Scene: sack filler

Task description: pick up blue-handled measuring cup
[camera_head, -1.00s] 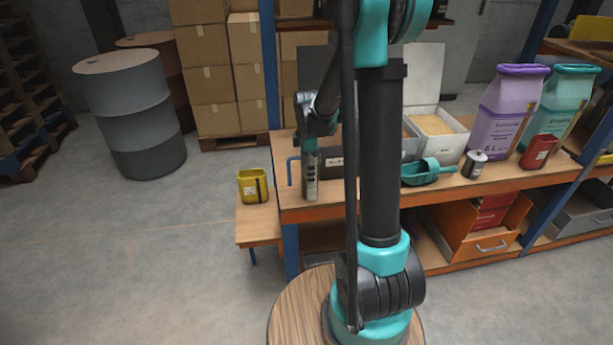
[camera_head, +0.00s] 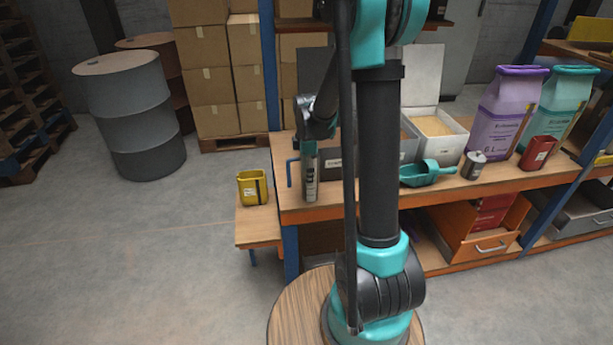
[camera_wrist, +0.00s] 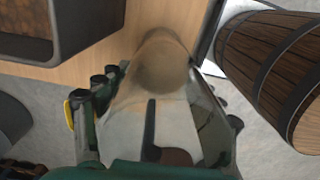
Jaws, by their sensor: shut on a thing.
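The measuring cup (camera_wrist: 162,65) is a pale, round, see-through-looking vessel between my fingers in the wrist view. A dark upright strip shows on its near side. In the head view its pale body (camera_head: 311,184) stands upright at the left end of the workbench, with a blue handle (camera_head: 290,172) on its left. My gripper (camera_wrist: 160,105) is shut on the cup, one finger on each side; in the head view my gripper (camera_head: 309,150) comes down from above. The far side of the cup and its contact with the bench are hard to make out.
A grain-filled bin (camera_head: 436,128), teal scoop (camera_head: 427,173), small metal canister (camera_head: 474,165) and red container (camera_head: 537,153) are right along the workbench (camera_head: 440,188). A yellow container (camera_head: 252,188) stands on a low side table (camera_head: 258,228). Open floor lies to the left.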

